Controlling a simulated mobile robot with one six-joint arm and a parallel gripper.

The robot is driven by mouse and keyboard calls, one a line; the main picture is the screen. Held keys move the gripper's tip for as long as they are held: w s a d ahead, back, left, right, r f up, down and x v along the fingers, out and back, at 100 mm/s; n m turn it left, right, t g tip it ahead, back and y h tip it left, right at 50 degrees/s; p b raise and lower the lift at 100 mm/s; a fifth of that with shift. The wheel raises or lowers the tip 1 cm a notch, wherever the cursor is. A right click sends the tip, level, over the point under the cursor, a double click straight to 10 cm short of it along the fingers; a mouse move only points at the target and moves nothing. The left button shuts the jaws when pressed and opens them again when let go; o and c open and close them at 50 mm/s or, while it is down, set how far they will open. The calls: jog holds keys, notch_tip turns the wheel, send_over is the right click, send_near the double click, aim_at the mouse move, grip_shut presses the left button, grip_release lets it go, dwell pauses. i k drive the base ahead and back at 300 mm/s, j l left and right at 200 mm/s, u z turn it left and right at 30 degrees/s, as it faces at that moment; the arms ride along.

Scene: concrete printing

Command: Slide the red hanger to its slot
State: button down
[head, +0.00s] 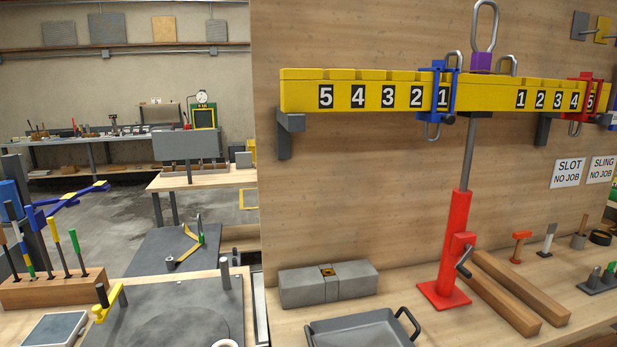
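The blue hanger (450,92) sits around the beam at the left-hand number 1, with loops above and below. The beam has notches along its top and numbers from 5 down to 1 on the left and 1 up to 5 on the right. My gripper is not in view.
A red stand (456,240) with a crank holds the beam's post. A purple block (481,62) with a tall ring tops the beam. Wooden bars (520,290), a grey block (328,284) and a grey tray (360,333) lie on the bench below. Signs (568,173) hang behind.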

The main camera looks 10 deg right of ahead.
aim_at(586, 76)
jog(key=z, duration=1.6)
